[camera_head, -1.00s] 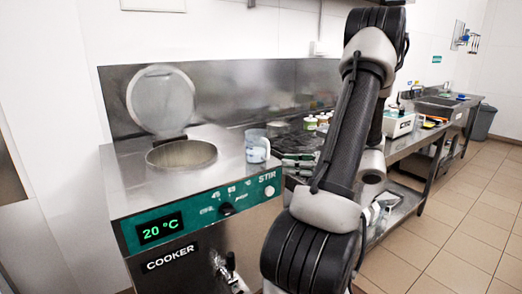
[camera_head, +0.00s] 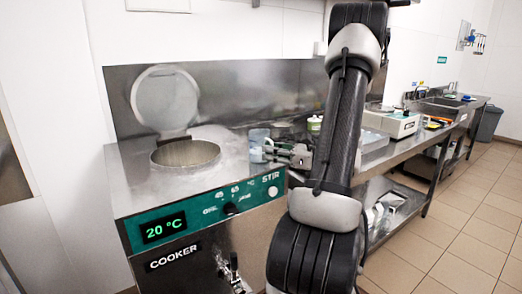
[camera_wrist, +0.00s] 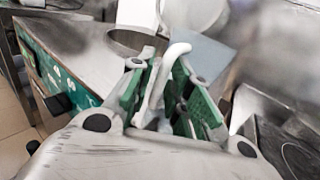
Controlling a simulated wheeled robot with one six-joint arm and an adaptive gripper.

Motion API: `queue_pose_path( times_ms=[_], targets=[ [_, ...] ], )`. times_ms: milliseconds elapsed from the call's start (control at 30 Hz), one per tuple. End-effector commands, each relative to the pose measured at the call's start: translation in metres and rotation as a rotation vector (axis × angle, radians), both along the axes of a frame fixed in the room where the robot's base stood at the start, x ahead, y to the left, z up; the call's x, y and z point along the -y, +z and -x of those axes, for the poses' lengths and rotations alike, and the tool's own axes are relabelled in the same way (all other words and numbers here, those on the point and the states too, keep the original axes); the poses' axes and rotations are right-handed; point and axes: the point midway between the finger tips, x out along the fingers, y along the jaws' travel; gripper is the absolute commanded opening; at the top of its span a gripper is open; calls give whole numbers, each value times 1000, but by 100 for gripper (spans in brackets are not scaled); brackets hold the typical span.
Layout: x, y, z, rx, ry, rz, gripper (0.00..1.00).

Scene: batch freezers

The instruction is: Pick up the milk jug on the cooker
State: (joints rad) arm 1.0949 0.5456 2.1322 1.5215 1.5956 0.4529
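The milk jug (camera_head: 258,146) is pale blue and stands upright on the cooker's top (camera_head: 222,150), right of the round opening. My gripper (camera_head: 276,150) is at its right side, level with it. In the wrist view, the jug's pale blue body (camera_wrist: 205,55) is beyond the fingertips. Its white handle (camera_wrist: 176,52) runs between the green-padded fingers of my gripper (camera_wrist: 165,72). The fingers are apart, with gaps beside the handle. The gripper partly hides the jug's right side in the head view.
The cooker's raised round lid (camera_head: 164,98) stands behind its open pot (camera_head: 185,153). A steel back panel (camera_head: 240,92) rises behind. A small green-lidded container (camera_head: 314,123) is behind my arm. A white appliance (camera_head: 391,121) stands on the right counter.

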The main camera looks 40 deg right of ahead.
Motion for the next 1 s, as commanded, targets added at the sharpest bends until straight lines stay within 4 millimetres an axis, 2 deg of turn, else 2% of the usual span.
queue_pose_path(
  times_ms=[33,100,667,1000],
  targets=[
    [0,0,0,0,0,0,11],
    [0,0,0,0,0,0,0],
    [0,5,0,1,0,2,0],
    [0,33,0,2,0,3,0]
  ],
)
